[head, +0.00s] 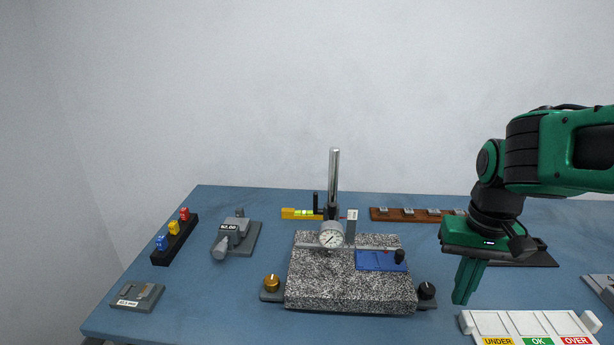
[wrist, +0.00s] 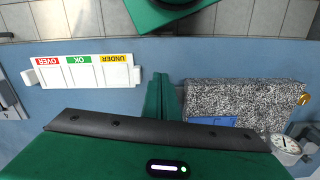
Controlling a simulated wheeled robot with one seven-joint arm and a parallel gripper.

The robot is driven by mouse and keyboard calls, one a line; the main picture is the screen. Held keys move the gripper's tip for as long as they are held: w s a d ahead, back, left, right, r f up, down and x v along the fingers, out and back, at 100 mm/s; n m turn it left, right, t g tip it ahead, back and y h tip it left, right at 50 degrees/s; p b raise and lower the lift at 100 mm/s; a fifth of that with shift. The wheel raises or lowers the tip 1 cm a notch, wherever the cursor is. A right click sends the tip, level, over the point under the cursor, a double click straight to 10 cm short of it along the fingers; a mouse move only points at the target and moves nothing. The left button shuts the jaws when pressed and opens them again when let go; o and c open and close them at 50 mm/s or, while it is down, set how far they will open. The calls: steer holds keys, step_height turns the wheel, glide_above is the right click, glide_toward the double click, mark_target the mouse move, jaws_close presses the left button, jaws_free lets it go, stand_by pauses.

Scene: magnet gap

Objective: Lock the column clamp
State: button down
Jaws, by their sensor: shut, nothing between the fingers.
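The upright chrome column (head: 334,178) stands behind the speckled granite plate (head: 345,296) in the head view. A dark clamp (head: 331,212) with an upright black handle (head: 316,203) sits low on the column; whether it is locked I cannot tell. A round dial gauge (head: 331,235) hangs in front of it, above the granite, and also shows in the wrist view (wrist: 285,143). My gripper (head: 463,299) is shut and empty, pointing down to the right of the granite plate, well apart from the clamp. Its closed green fingers show in the wrist view (wrist: 160,92).
A yellow level (head: 294,213) lies left of the column, a brown rack (head: 402,215) right of it. A blue plate (head: 375,261) lies on the granite, with knobs (head: 271,283) at its sides. A white UNDER/OK/OVER tray (head: 530,321) is at front right.

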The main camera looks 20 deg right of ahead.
steer(key=shift+d, duration=0.15)
steer(key=w+a+r, duration=0.1)
steer(key=w+r, duration=0.5)
steer(key=w, duration=0.2)
steer(key=w+r, duration=0.6)
steer(key=w, duration=0.3)
steer(key=w+a+r+n, duration=0.1)
steer(key=w+a+r, duration=0.3)
steer(key=w+a, duration=0.3)
steer(key=w+a+r, duration=0.3)
steer(key=w+a, duration=0.5)
steer(key=w, duration=0.5)
steer(key=shift+r+n, duration=0.35)
steer(key=shift+n, duration=0.05)
steer(key=s+a+f, duration=0.1)
steer(key=s+f, duration=0.3)
steer(key=f, duration=0.6)
steer(key=shift+a+f, duration=0.3)
steer(key=shift+f, duration=0.05)
